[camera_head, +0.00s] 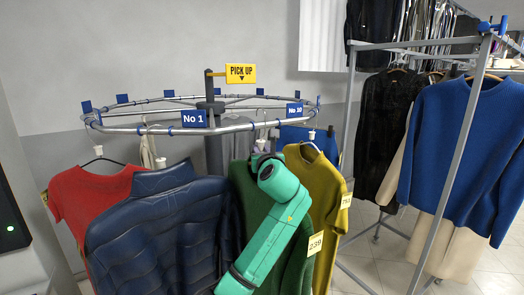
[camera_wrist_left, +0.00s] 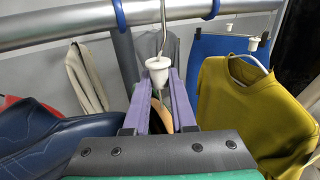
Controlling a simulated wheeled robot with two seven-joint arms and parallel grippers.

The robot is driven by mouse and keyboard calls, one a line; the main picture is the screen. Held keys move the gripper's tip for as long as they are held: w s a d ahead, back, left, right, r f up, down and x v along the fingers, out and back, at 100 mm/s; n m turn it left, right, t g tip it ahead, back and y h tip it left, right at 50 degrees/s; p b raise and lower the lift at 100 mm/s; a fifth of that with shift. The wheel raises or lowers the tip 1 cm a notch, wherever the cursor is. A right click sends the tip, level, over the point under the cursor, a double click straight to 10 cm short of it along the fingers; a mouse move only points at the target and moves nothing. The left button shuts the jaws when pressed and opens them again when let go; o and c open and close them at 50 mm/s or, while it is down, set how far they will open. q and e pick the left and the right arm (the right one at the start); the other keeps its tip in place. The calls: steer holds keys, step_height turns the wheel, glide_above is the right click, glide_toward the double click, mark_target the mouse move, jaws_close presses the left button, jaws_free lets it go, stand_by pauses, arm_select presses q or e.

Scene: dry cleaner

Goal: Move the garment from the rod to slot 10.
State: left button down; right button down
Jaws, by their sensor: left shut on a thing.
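A dark green garment (camera_head: 296,262) with a yellow tag reading 239 hangs at the front right of the round rail (camera_head: 235,124). My left arm covers much of it in the head view. My left gripper (camera_wrist_left: 157,80) has its purple fingers shut on the white hanger neck (camera_wrist_left: 157,66), just below the rail (camera_wrist_left: 60,25). The metal hook rises in front of the rail between two blue rings; its top is cut off, so I cannot tell whether it rests on the rail. The No 10 sign (camera_head: 294,109) stands at the ring's right side. My right gripper is out of view.
A mustard sweater (camera_head: 322,185) hangs close to the right of the green garment. A dark blue padded jacket (camera_head: 165,235) and a red shirt (camera_head: 85,195) hang at left. A metal rack with a blue sweater (camera_head: 455,140) stands at far right. A yellow PICK UP sign (camera_head: 241,73) rises above the ring.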

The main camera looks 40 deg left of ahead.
arm_select(q)
steer(key=shift+f+b, duration=0.4)
steer(key=shift+f, duration=1.05)
steer(key=shift+f+p, duration=0.2)
steer(key=shift+p, duration=0.15)
steer(key=c, duration=0.7)
jaws_free()
steer(key=shift+s+d, duration=0.1)
steer(key=shift+o, duration=0.2)
steer(key=shift+f, duration=0.1)
steer(key=b+v, duration=0.4)
steer(key=v, duration=1)
steer(key=shift+s+d, duration=0.2)
steer(key=shift+s, duration=0.05)
